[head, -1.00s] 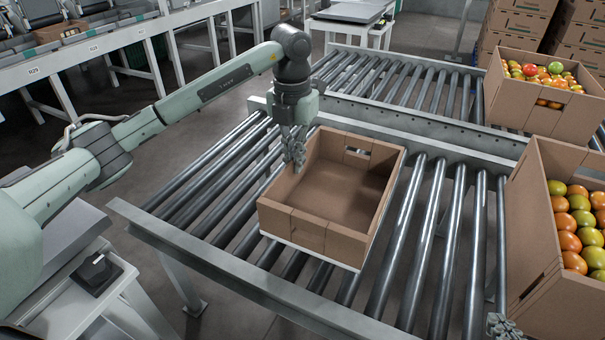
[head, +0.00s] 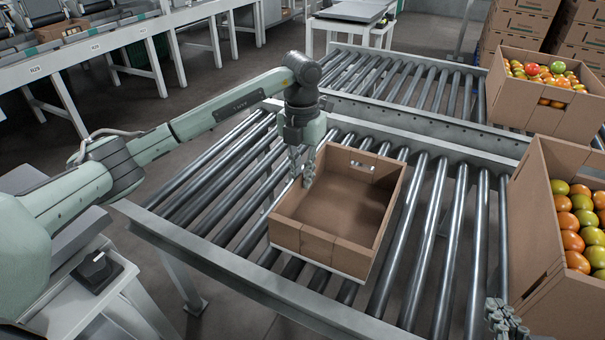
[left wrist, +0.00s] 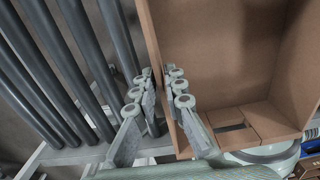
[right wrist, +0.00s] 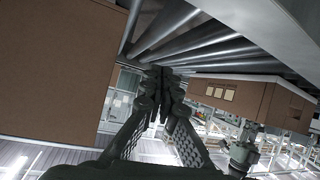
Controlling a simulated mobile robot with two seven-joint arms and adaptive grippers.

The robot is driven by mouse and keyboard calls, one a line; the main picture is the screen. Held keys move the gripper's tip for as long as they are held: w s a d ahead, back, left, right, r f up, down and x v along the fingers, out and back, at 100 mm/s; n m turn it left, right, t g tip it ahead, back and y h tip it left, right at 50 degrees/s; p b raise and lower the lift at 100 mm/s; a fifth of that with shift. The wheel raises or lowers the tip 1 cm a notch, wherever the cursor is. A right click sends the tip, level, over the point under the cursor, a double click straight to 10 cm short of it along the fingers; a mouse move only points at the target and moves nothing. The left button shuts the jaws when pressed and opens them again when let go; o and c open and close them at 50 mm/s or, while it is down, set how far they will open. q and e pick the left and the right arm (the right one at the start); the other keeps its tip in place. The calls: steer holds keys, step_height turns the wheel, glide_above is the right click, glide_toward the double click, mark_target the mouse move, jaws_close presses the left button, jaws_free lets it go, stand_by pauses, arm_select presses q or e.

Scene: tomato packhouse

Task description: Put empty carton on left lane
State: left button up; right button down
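The empty brown carton (head: 300,240) sits upright on the near roller conveyor (head: 210,190), its inside bare. It also shows in the left wrist view (left wrist: 225,60). My left gripper (head: 302,165) is at the carton's left wall. In the left wrist view my left fingers (left wrist: 160,85) stand on both sides of that wall, closed in on it. The exact contact is partly hidden. Bare rollers lie left and right of the carton. My right gripper (head: 500,312) is low at the right front, its fingertips together and empty in the right wrist view (right wrist: 162,82).
A carton of tomatoes (head: 545,245) stands close at the right, and another (head: 540,105) stands behind it. A metal rail (head: 430,125) separates the near rollers from the rear rollers (head: 400,85). Stacked cartons (head: 580,45) are at the back right.

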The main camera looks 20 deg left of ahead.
arm_select(q)
steer(key=shift+o, duration=1)
steer(key=shift+r, duration=0.1)
